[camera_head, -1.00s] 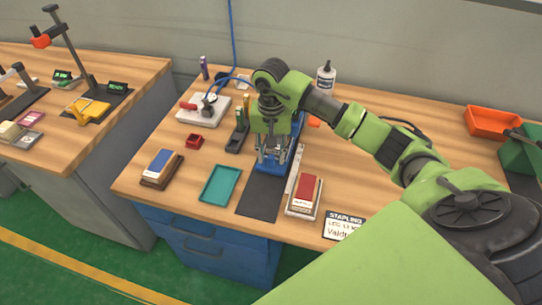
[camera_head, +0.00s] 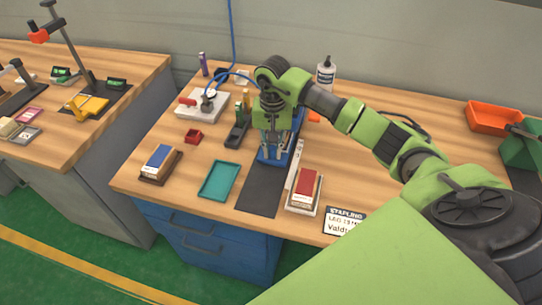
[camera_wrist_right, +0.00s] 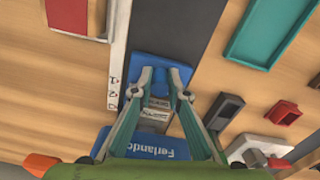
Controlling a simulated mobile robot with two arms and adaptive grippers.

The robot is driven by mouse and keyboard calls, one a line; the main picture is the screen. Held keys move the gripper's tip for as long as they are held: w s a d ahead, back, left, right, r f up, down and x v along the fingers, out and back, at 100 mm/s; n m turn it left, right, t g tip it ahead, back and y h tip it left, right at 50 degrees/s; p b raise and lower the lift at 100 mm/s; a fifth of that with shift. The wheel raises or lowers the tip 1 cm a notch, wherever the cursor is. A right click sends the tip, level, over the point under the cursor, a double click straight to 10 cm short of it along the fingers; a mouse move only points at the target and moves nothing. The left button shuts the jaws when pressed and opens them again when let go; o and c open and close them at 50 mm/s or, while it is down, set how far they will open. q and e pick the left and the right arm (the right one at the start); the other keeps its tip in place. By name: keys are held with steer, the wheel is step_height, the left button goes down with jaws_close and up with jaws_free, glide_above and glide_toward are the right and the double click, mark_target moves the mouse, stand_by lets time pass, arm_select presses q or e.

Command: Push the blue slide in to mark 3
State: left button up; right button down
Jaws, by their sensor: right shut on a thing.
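The blue slide (camera_head: 271,160) lies at the far part of a black strip (camera_head: 260,190) on the wooden bench. My right gripper (camera_head: 268,152) points down over it and is shut on it; the right wrist view shows the fingertips (camera_wrist_right: 160,76) together over the slide's blue front plate (camera_wrist_right: 161,60). A blue part with "Ferlando" lettering (camera_wrist_right: 140,147) lies behind the fingers, partly hidden by my gripper. A pale scale (camera_wrist_right: 116,65) with small marks runs beside the slide; it also shows in the head view (camera_head: 292,167). I cannot read which mark the slide stands at. My left gripper is out of view.
Beside the strip are a teal tray (camera_head: 220,181) on the left and a red-topped block (camera_head: 305,188) on the right. A black holder (camera_head: 237,134) stands close left of the slide, and a gauge base (camera_head: 203,105) lies behind it.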

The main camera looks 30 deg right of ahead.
steer(key=shift+w+d+f, duration=0.15)
steer(key=shift+w+d, duration=0.3)
steer(key=shift+d, duration=0.1)
steer(key=shift+w+d+b, duration=0.1)
steer(key=shift+d+b, duration=0.05)
steer(key=shift+b, duration=0.2)
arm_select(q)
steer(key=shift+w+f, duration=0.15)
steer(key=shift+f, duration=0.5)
arm_select(e)
steer(key=shift+r, duration=0.25)
steer(key=c, duration=2)
jaws_free()
steer(key=shift+o, duration=0.2)
steer(key=shift+d+f, duration=0.1)
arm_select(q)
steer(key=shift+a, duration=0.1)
arm_select(e)
steer(key=shift+r, duration=0.2)
step_height(320, 180, up, 12)
steer(key=shift+f, duration=0.2)
